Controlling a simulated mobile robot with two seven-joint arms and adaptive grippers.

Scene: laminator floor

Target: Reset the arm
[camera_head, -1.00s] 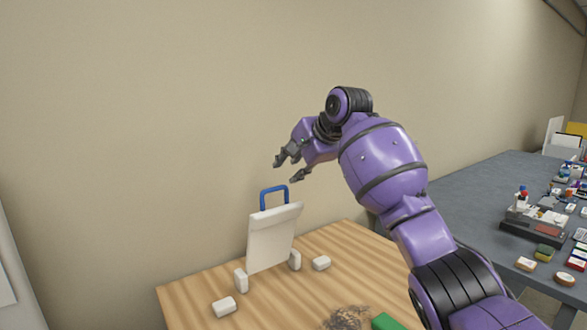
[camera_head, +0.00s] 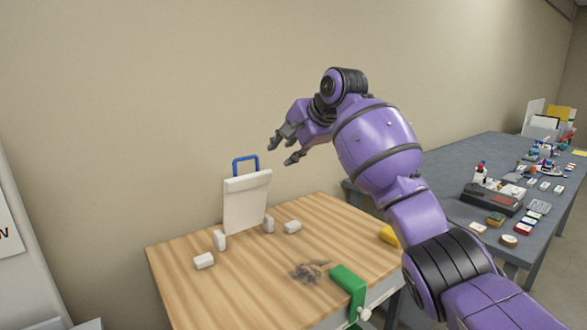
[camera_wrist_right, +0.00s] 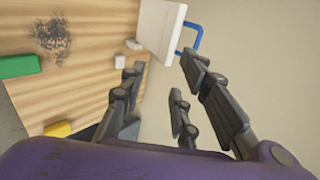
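My right arm reaches in from the lower right of the head view. Its gripper (camera_head: 283,150) is open and empty, in the air above the table's back edge, up and to the right of a white board with a blue handle (camera_head: 247,200). In the right wrist view the gripper's fingers (camera_wrist_right: 165,92) are spread apart with nothing between them. The board stands upright between white feet on the wooden table, and it also shows at the top of the wrist view (camera_wrist_right: 160,24). My left gripper is in neither view.
The wooden table (camera_head: 180,285) holds white blocks (camera_head: 292,227), a dark tangled pile (camera_head: 309,271), a green clamp-like piece (camera_head: 348,281) and a yellow object (camera_head: 390,236). A grey table (camera_head: 440,172) with many small items stands at the right. The wall is close behind.

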